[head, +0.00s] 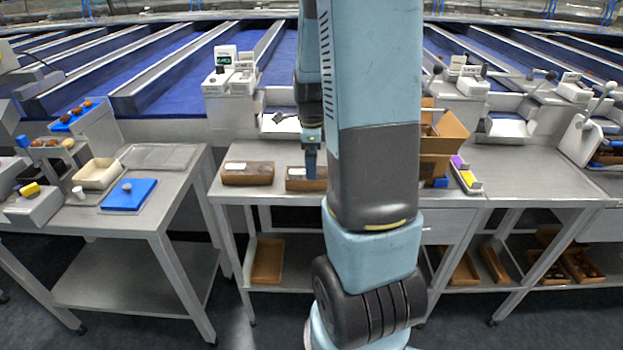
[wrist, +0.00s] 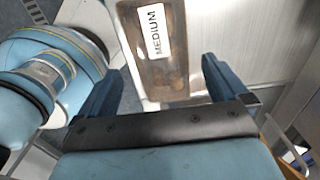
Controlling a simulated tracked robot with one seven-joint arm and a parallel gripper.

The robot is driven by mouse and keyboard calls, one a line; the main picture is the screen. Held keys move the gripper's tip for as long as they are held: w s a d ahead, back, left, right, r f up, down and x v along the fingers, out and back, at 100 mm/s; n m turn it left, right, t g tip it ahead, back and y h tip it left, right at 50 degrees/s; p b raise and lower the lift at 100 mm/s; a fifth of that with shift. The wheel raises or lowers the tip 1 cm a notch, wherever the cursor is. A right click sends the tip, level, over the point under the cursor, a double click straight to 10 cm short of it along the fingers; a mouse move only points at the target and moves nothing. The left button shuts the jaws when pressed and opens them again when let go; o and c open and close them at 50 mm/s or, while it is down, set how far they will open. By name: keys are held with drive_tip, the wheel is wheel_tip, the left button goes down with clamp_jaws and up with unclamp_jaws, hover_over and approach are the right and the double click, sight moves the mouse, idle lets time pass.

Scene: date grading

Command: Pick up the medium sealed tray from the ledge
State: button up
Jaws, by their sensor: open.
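The medium sealed tray (wrist: 165,75) is a brown tray with dark contents under a clear cover and a white label reading MEDIUM. In the wrist view it lies between the two spread fingers of my gripper (wrist: 161,68). My gripper is open, and a gap shows on each side of the tray. In the head view my gripper (head: 311,166) is pointed down at the right one of two brown trays (head: 297,184) near the table's front edge. My arm hides part of that tray's right side. I cannot tell the exact height of the fingers over the table.
Another sealed brown tray (head: 247,179) lies close on the left. An open cardboard box (head: 446,135) stands to the right behind my arm. A scale (head: 230,80) stands at the back. A side table (head: 170,210) with a blue board (head: 128,196) is at the left.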

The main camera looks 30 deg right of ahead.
drive_tip(key=shift+d+f, duration=0.1)
drive_tip(key=shift+f, duration=2.6)
drive_tip(key=shift+w, duration=0.1)
drive_tip(key=c, duration=1)
drive_tip(key=shift+r, duration=0.1)
